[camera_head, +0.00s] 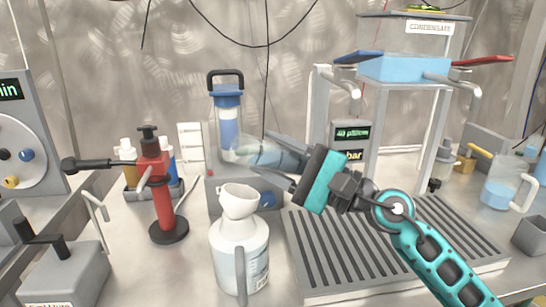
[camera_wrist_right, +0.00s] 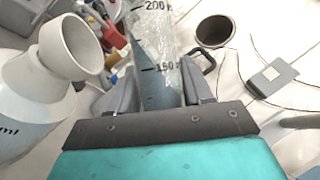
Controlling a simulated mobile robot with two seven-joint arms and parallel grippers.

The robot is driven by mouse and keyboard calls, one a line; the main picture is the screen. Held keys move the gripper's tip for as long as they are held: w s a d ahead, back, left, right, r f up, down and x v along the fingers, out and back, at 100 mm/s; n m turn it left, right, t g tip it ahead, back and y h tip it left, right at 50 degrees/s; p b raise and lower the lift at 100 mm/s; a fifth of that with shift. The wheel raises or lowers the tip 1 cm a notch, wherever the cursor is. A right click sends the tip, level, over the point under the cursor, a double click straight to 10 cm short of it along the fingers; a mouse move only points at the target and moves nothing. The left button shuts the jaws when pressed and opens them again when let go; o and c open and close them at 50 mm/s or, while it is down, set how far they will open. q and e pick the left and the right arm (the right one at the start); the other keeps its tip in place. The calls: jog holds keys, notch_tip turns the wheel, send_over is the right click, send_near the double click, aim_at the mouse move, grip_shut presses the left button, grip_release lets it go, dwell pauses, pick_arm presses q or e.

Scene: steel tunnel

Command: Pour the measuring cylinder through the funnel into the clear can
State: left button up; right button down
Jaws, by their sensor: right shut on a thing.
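The measuring cylinder (camera_head: 265,153) is clear with a bluish tint and lies tilted almost level, its far end pointing left. My right gripper (camera_head: 290,168) is shut on it; the right wrist view shows the cylinder (camera_wrist_right: 155,45) between the fingers, with 200 and 150 marks. The pale funnel (camera_head: 240,204) sits upright in the top of the clear can (camera_head: 238,255), which looks whitish and has a handle. The cylinder's left end is above the funnel, apart from it. In the wrist view the funnel (camera_wrist_right: 72,45) and can (camera_wrist_right: 30,110) are at left. No stream is discernible. My left gripper is out of view.
A red hand pump (camera_head: 163,195) stands left of the can. A blue-capped cylinder (camera_head: 229,115) stands behind it. A slatted grey tray (camera_head: 350,260) lies to the right under my arm. A stand with a blue tank (camera_head: 402,68) rises behind, and a clear jug (camera_head: 500,188) is far right.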

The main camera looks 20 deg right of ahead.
jog(key=n, duration=0.1)
jog(key=n+g, duration=0.1)
jog(key=shift+d+r+n+b, duration=0.1)
jog(key=shift+r+n+b, duration=0.1)
jog(key=shift+n+b, duration=0.1)
jog(key=shift+r+n+g, duration=0.35)
jog(key=shift+n+g, duration=0.35)
jog(key=shift+n, duration=0.6)
jog(key=shift+r+h, duration=0.1)
jog(key=shift+h, duration=0.2)
jog(key=shift+a+r+n+g+p, duration=0.35)
jog(key=shift+r+n+p, duration=0.15)
jog(key=shift+n, duration=0.3)
jog(key=shift+h, duration=0.3)
jog(key=shift+s+n, duration=0.1)
jog(key=shift+n, duration=0.2)
